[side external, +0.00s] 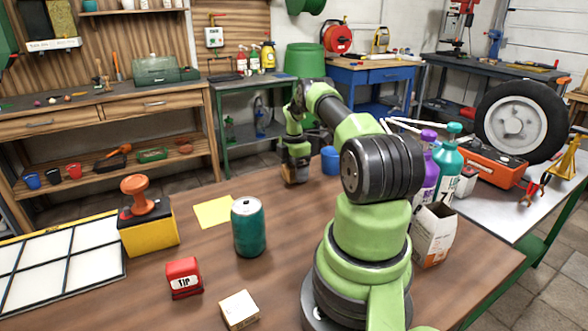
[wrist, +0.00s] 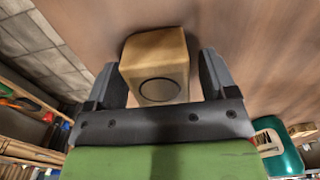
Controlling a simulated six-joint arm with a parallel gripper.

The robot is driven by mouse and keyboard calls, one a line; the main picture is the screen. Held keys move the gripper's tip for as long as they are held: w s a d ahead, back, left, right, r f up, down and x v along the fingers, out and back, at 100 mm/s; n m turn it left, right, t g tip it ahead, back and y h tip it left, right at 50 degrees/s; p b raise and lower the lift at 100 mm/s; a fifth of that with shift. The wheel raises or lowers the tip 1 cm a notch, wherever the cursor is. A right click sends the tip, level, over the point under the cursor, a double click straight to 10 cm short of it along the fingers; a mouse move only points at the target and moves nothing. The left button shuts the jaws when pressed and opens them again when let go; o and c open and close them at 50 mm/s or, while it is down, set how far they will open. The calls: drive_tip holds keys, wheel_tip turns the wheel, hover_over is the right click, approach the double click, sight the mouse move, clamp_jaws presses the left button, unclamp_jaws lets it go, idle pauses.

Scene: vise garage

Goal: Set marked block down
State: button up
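The marked block is a tan wooden block (wrist: 155,55) with a dark circle on its face. In the wrist view it stands between the two dark fingers of my gripper (wrist: 162,75). A strip of brown table shows between the block and the right finger; the left finger is close against its other side. In the side view my gripper (side external: 296,172) points down at the table's far part, with the block (side external: 297,175) small and partly hidden by it. I cannot tell whether the block's underside touches the table.
On the wooden table (side external: 330,213) are a yellow sheet (side external: 213,211), a teal can (side external: 248,229), a red TIP block (side external: 184,278), a pale block (side external: 239,309) and a yellow box (side external: 149,232). A blue cup (side external: 330,160) is right of my gripper. Bottles (side external: 446,165) and a carton (side external: 434,235) stand at right.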

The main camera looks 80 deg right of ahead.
wheel_tip(320, 180, up, 12)
drive_tip(key=w+a+r+m+t+h, duration=0.1)
drive_tip(key=w+a+r+m+t, duration=0.2)
drive_tip(key=a+r, duration=0.7)
drive_tip(key=w+a+r+m, duration=0.3)
drive_tip(key=w+a+r, duration=0.2)
drive_tip(key=a+r, duration=0.5)
drive_tip(key=s+a+f+m+t+y, duration=0.1)
drive_tip(key=s+a+m+t, duration=0.1)
drive_tip(key=s+a, duration=0.5)
drive_tip(key=s+a+m+t+y, duration=0.2)
drive_tip(key=s+a+m, duration=0.3)
drive_tip(key=a, duration=0.9)
drive_tip(key=shift+s+a+f, duration=0.3)
drive_tip(key=shift+s+f, duration=0.05)
drive_tip(key=shift+s, duration=0.8)
